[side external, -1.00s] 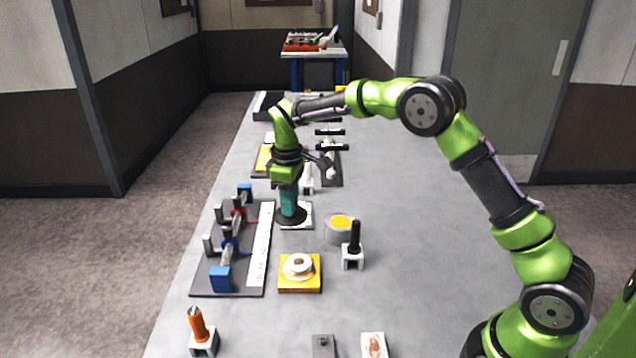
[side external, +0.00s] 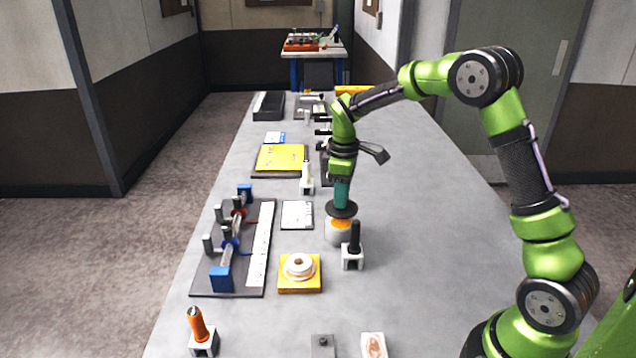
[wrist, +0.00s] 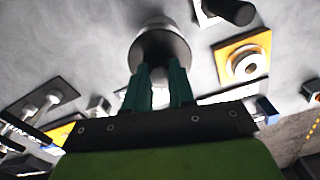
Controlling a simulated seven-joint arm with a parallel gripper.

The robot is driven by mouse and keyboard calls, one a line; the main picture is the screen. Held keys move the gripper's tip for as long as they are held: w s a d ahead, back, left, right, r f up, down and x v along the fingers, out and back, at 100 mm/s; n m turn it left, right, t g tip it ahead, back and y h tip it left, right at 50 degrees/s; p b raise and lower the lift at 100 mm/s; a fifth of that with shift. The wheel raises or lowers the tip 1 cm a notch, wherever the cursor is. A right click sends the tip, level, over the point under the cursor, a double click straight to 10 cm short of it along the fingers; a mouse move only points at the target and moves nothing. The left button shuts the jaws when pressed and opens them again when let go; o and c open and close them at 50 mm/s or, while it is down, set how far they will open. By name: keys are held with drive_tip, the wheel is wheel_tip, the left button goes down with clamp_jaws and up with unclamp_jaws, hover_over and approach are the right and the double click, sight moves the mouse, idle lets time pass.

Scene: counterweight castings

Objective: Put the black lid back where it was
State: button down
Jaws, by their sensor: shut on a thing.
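The black lid (side external: 341,210) is held by my gripper (side external: 341,197) just above a round grey pot (side external: 338,236) with yellow-orange contents. A little of the yellow-orange shows under the lid in the side view, so the lid looks apart from the rim. In the wrist view the lid (wrist: 160,62) lies at the tips of the green fingers (wrist: 158,80), with the pot (wrist: 158,24) partly hidden behind it. My gripper is shut on the lid. The exact hold on its top is hard to make out.
A black-handled tool in a white holder (side external: 352,258) stands close in front of the pot. A white card (side external: 297,215) lies to its left. A yellow block with a white ring (side external: 299,273) sits front left. A shaft fixture (side external: 232,245) is further left. The table's right side is clear.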

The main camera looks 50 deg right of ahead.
drive_tip(key=shift+f, duration=1.8)
drive_tip(key=shift+f, duration=0.2)
drive_tip(key=c, duration=1)
unclamp_jaws()
drive_tip(key=shift+o, duration=0.2)
